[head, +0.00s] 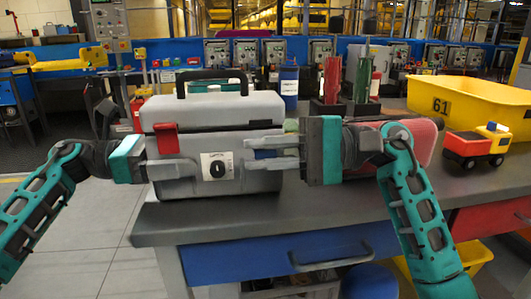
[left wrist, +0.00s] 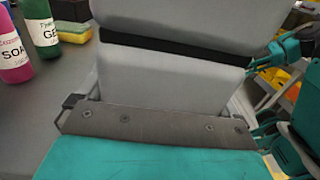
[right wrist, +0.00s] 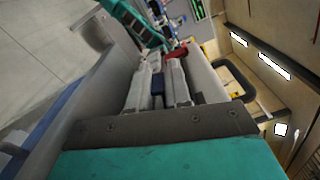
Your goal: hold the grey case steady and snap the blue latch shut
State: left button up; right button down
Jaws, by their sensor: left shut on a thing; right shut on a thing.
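The grey case (head: 215,108) stands upright on the grey table, its lid down over a dark seam and its black handle on top. A red latch (head: 166,138) is at its front left. Whether the blue latch is fastened cannot be told.
A yellow bin (head: 440,110) marked 61 and a toy truck (head: 478,145) stand at the right. Soap bottles (left wrist: 15,55) show in the left wrist view. The table's front edge is near.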

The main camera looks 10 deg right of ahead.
jog(key=shift+w+r+m, duration=0.15)
jog(key=shift+r+m, duration=0.1)
jog(key=shift+m, duration=0.7)
jog(key=shift+w+r+m, duration=0.15)
jog(key=shift+r+m, duration=0.15)
jog(key=shift+m, duration=0.6)
jog(key=shift+w+r+m, duration=0.15)
jog(key=shift+r+m, duration=0.1)
jog(key=shift+m, duration=0.7)
jog(key=c, duration=1.1)
grip_release()
jog(key=shift+r, duration=0.1)
notch_tip(320, 180, up, 10)
